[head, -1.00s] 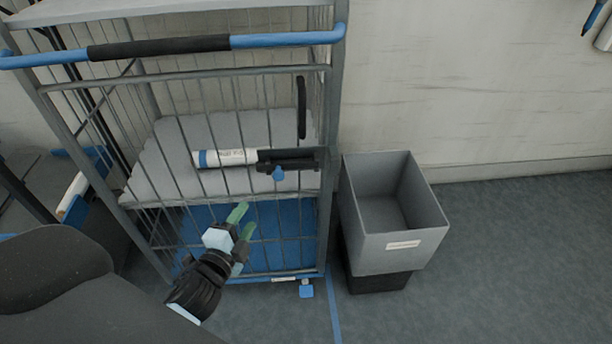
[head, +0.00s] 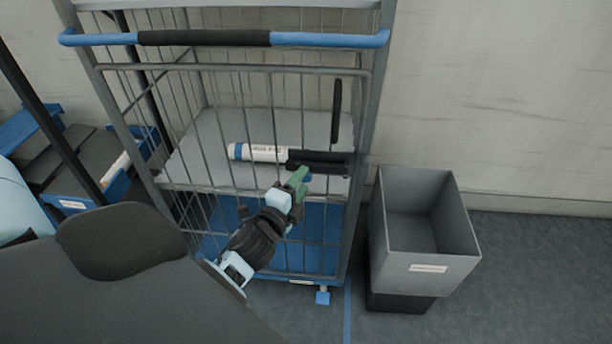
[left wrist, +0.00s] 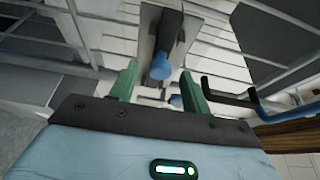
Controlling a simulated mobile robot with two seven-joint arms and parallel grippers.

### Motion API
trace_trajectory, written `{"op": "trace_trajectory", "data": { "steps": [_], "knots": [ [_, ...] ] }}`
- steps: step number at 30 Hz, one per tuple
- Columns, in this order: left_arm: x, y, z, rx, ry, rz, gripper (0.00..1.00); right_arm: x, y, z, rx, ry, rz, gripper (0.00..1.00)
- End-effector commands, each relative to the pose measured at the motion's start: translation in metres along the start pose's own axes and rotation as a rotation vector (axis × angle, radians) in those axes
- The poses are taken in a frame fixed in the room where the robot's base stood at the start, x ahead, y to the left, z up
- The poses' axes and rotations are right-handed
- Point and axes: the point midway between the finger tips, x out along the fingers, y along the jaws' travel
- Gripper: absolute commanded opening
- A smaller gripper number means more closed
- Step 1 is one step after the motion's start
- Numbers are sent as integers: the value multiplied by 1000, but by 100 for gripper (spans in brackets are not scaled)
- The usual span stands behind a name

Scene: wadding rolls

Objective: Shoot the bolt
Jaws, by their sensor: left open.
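The bolt (head: 325,161) is a dark bar mounted on the front of the wire cage trolley (head: 365,120), near its right post. Its blue knob (head: 308,177) is mostly hidden behind my fingers in the head view. In the left wrist view the dark bolt (left wrist: 169,32) lies on a grey plate, with the round blue knob (left wrist: 161,66) at its near end. My left gripper (head: 299,179) has green fingers and is open. In the left wrist view its fingertips (left wrist: 157,78) stand apart on either side of the knob's line, and I see no contact. My right gripper is not in view.
A white and blue roll (head: 258,152) lies on the grey shelf behind the bars. A black vertical handle (head: 337,110) is above the bolt. A grey bin (head: 430,262) stands right of the trolley. A blue-edged step (head: 75,190) is at left.

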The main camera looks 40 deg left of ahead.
Motion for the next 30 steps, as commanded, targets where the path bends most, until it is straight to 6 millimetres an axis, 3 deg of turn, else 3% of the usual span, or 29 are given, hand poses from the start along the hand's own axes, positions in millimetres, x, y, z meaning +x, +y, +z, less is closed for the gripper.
{"op": "trace_trajectory", "data": {
  "steps": [7, 18, 27, 30],
  "knots": [
    [27, 0, 0, 0, 0, -1, 48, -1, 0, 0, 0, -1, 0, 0],
    [31, 0, 0, 0, 0, 0, 48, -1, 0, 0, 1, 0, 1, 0],
    [31, 0, 0, -1, 0, 0, 8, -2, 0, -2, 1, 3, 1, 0],
    [31, 0, 0, -1, 0, 0, 0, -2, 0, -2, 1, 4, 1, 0]
  ]
}}
